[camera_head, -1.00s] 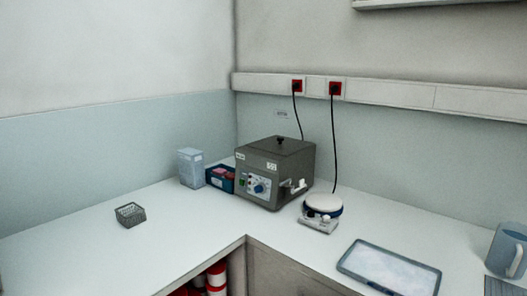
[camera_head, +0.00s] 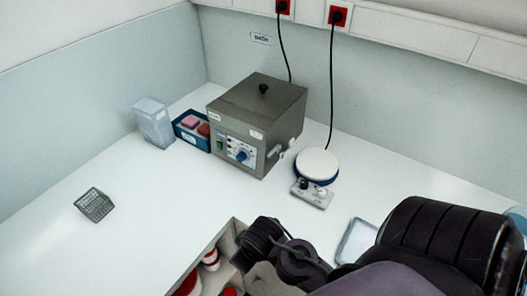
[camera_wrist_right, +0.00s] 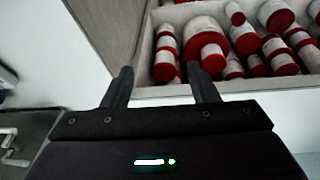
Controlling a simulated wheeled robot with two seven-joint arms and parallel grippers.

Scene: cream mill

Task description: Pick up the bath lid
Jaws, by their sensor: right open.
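The bath (camera_head: 240,125) is a grey metal box with a control panel, on the counter in the head view. Its flat lid (camera_head: 273,97) lies on top and carries a small black knob (camera_head: 263,88). My right arm comes in from the lower right of the head view, in front of the counter and apart from the bath. In the right wrist view my right gripper (camera_wrist_right: 160,72) is open with nothing between its fingers. The bath and lid do not show clearly there. My left gripper is not in view.
A white round-topped plate device (camera_head: 317,165) stands right of the bath. A blue box with pink items (camera_head: 191,133) and a clear container (camera_head: 153,122) stand left. A wire basket (camera_head: 94,205) sits further left. Red-capped containers (camera_wrist_right: 207,45) fill the open compartment below.

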